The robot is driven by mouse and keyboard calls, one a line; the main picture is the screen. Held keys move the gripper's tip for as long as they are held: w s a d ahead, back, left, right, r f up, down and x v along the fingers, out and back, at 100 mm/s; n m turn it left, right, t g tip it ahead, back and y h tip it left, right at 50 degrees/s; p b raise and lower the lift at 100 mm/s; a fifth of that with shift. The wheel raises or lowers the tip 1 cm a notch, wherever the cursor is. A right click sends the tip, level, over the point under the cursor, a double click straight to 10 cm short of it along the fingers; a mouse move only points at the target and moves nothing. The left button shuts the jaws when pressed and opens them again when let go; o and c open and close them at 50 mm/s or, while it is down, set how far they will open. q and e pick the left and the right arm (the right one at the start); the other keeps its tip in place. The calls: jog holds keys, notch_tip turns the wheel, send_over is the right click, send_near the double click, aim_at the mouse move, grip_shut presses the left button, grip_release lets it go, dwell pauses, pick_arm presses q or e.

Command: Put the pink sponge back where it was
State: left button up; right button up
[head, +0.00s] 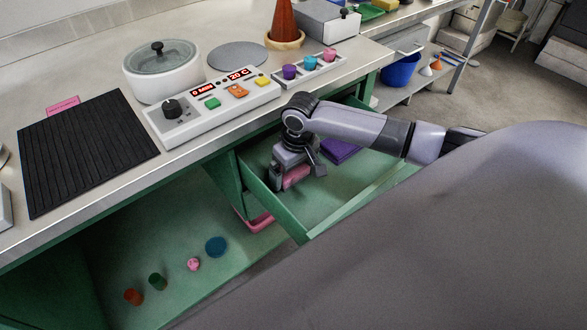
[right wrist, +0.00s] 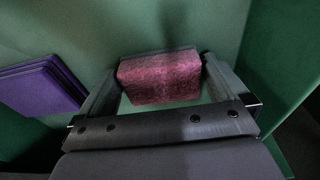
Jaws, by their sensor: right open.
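The pink sponge (head: 296,177) is inside the open green drawer (head: 336,196), near the drawer's left side. In the right wrist view the sponge (right wrist: 160,78) shows as a dark pink block between the two fingers. My right gripper (head: 295,178) is open and reaches down into the drawer over the sponge, with one finger on each side of it. The right wrist view shows the gripper (right wrist: 155,95) from behind; I cannot tell whether the fingers touch the sponge. My left gripper is not in view.
A purple block (head: 340,150) lies in the drawer behind the gripper; it also shows in the right wrist view (right wrist: 40,88). The counter holds a control panel (head: 212,105), a pot (head: 162,72) and a black ridged mat (head: 85,150). A lower shelf holds several small items.

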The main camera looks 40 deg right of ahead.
aim_at(295, 173)
jog(key=shift+f+b, duration=0.2)
jog(key=shift+b, duration=0.4)
jog(key=shift+r+b, duration=0.2)
jog(key=shift+b, duration=0.1)
jog(key=r, duration=0.2)
jog(key=r+p, duration=0.1)
jog(key=r, duration=0.1)
jog(key=r+p, duration=0.1)
jog(key=r, duration=0.1)
jog(key=shift+s+r, duration=0.1)
jog(key=shift+s, duration=0.3)
jog(key=shift+r, duration=0.4)
